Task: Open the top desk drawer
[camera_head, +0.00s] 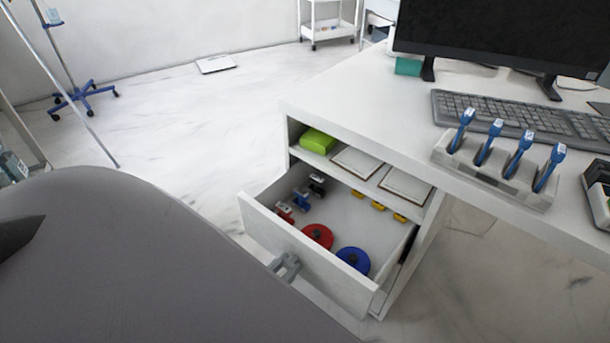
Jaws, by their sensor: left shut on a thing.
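The top desk drawer (312,258) is pulled well out from the white desk (330,92), below an open shelf. Its inside shows a red disc (317,236), a blue disc (353,260), several small clamp-like items at the left and several yellow pieces at the back. My left gripper (286,266) is shut at the middle of the drawer's front panel, where the handle would be. The handle itself is hidden by the fingers. A large grey shape, which seems to be my arm, covers the lower left. My right gripper is not in view.
The open shelf (335,160) holds a green box (318,140) and two flat framed cards. On the desk stand a monitor (510,35), a keyboard (520,117) and a rack with blue-handled tools (500,165). The floor (200,120) left of the desk is mostly clear.

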